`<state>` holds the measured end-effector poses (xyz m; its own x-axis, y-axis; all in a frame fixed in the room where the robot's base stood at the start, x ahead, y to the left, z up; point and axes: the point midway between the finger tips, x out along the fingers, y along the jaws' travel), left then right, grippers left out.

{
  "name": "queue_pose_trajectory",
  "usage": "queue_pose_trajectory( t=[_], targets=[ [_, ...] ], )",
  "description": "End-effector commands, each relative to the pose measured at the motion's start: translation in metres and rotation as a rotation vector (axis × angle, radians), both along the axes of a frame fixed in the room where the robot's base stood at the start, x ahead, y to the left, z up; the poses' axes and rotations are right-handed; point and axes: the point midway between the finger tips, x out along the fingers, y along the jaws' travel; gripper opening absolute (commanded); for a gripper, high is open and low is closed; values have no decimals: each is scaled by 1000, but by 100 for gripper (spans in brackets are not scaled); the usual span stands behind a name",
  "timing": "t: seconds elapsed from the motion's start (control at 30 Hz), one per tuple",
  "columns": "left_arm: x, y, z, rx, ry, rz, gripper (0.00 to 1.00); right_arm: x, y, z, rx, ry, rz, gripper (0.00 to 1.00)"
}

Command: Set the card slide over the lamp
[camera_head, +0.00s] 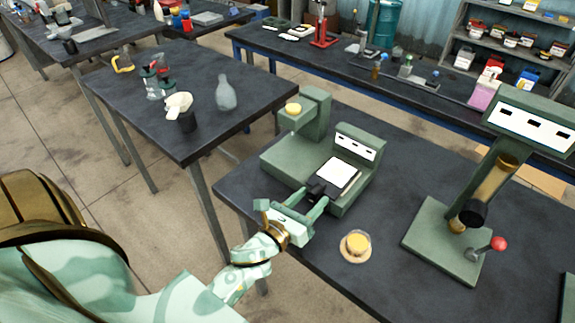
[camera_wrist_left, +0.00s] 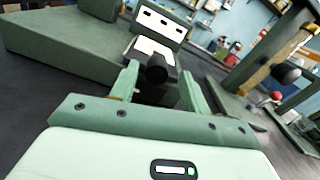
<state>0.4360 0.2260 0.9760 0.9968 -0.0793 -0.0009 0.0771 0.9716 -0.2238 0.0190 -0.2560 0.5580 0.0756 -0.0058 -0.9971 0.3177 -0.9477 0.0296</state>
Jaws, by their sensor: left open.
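A green bench device (camera_head: 285,160) stands on the dark table in the head view. A white square card (camera_head: 337,171) lies on its dark slide, with a black knob (camera_head: 317,190) at the near end. I cannot make out the lamp for certain; a pale yellow disc (camera_head: 293,108) tops the device's raised arm. My left gripper (camera_head: 312,197) is open at the slide's near end. In the left wrist view the knob (camera_wrist_left: 156,71) shows between its two fingers, with gaps on both sides; the white card (camera_wrist_left: 152,47) is just beyond. My right gripper is out of view.
A small round dish with yellow contents (camera_head: 356,245) sits near the table's front edge. A green stand with a red-tipped lever (camera_head: 440,240) is to the right. A panel with dark slots (camera_head: 357,146) rises behind the card. Bare tabletop lies between dish and stand.

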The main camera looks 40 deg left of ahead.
Motion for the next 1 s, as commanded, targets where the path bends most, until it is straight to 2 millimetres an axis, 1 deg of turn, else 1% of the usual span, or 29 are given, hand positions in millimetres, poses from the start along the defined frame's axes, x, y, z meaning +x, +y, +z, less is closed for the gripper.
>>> queue_pose_trajectory(
  t=[0.17, 0.3, 0.4, 0.5, 0.6, 0.7, 1.0],
  targets=[
    [-45, 3, -3, -2, 5, 1, 47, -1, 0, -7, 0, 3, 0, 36],
    [-84, 5, -4, -2, 7, 2, 47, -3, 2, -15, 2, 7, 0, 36],
    [-108, 7, -3, -3, 6, 1, 47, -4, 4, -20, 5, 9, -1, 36],
    [-127, 9, -2, -3, 5, 1, 47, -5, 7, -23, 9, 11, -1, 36],
    [-140, 9, -2, -2, 3, -1, 47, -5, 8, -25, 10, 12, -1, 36],
    [-147, 9, -1, -2, 2, -1, 47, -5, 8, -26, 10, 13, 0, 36],
    [-149, 10, 0, -1, 1, -2, 47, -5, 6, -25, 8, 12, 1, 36]
  ],
)
